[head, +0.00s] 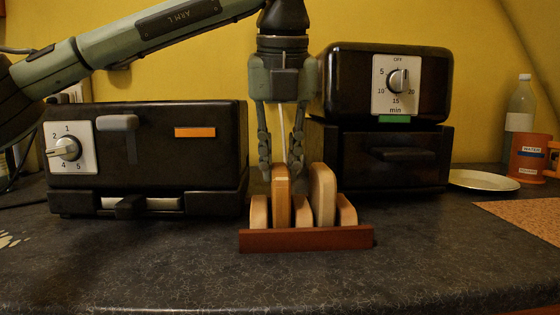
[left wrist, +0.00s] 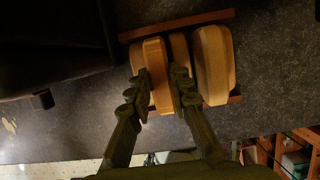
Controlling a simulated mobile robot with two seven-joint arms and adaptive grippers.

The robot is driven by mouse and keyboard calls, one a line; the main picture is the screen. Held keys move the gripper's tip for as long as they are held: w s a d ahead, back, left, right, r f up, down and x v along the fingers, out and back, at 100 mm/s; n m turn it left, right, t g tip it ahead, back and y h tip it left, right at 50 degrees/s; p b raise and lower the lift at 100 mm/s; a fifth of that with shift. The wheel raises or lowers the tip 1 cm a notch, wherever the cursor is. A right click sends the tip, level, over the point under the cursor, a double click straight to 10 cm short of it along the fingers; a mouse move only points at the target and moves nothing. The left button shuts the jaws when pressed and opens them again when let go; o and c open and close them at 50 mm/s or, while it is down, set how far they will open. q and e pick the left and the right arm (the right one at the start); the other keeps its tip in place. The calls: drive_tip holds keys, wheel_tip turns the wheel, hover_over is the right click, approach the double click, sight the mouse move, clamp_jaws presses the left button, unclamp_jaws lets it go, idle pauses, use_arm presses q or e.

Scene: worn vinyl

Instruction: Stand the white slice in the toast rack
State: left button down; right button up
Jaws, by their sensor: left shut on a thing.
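The toast rack (head: 308,240) has a red-brown base and low pale wooden dividers; it stands on the counter and also shows in the left wrist view (left wrist: 180,25). My left gripper (head: 280,170) points down over its left part and is shut on an upright slice with a tan-orange edge (head: 281,200). That slice (left wrist: 158,75) stands between two dividers, its lower end hidden by the base. Its broad faces are hidden, so I cannot tell whether they are white. A second, paler, thicker slice (head: 322,195) stands in the slot to the right. My right gripper is not in view.
A black toaster (head: 210,160) stands left of the rack. Black stacked appliances with a timer dial (head: 397,85) stand behind right. A white plate (head: 484,180), a bottle (head: 520,105), an orange mug (head: 528,160) and a cork mat (head: 530,215) are at right. The front counter is clear.

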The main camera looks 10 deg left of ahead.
use_arm(q)
drive_tip(key=c, duration=1.3)
unclamp_jaws()
drive_tip(key=shift+o, duration=0.6)
drive_tip(key=shift+o, duration=0.7)
drive_tip(key=shift+r, duration=0.2)
drive_tip(key=shift+p+v, duration=1.2)
drive_tip(key=shift+v, duration=0.9)
drive_tip(key=v, duration=1.2)
